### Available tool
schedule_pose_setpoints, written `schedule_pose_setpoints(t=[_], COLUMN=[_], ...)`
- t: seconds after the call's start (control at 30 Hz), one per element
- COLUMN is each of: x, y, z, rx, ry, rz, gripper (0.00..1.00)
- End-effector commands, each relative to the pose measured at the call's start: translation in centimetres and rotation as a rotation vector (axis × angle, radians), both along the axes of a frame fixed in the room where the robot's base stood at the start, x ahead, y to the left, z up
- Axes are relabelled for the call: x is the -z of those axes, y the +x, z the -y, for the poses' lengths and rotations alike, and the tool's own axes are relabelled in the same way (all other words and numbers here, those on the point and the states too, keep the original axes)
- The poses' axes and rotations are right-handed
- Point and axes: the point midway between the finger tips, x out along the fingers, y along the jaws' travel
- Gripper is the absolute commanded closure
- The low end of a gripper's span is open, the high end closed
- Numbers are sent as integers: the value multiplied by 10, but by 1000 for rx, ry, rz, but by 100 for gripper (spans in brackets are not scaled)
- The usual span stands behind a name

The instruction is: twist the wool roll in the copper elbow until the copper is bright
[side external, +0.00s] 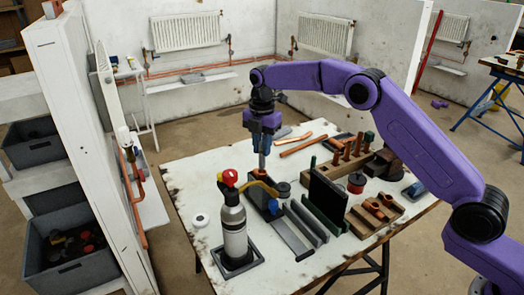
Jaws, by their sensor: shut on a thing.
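My gripper (263,150) points down over the middle of the white table. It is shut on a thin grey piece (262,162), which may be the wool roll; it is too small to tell. Just below its lower end is a curved yellow-orange piece (262,187) by a dark holder. I cannot tell whether they touch. Copper-coloured fittings (376,208) sit in a wooden block at the right of the table; I cannot tell which piece is the copper elbow, or how bright its copper is.
A grey gas bottle with a red top (234,220) stands in front of my gripper. Dark upright plates (326,195), a wooden rack (352,160) and a red spool (356,183) stand to the right. The white table (195,180) is clear at its left.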

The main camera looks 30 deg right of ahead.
Motion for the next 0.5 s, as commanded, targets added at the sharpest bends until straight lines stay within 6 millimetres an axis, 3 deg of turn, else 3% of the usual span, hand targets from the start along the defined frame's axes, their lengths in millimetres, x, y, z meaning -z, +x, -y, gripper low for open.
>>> schedule_pose_setpoints(t=[0.5], x=[-36], y=[1], z=[0], rx=[0], ry=[1], rz=[3], gripper=[100])
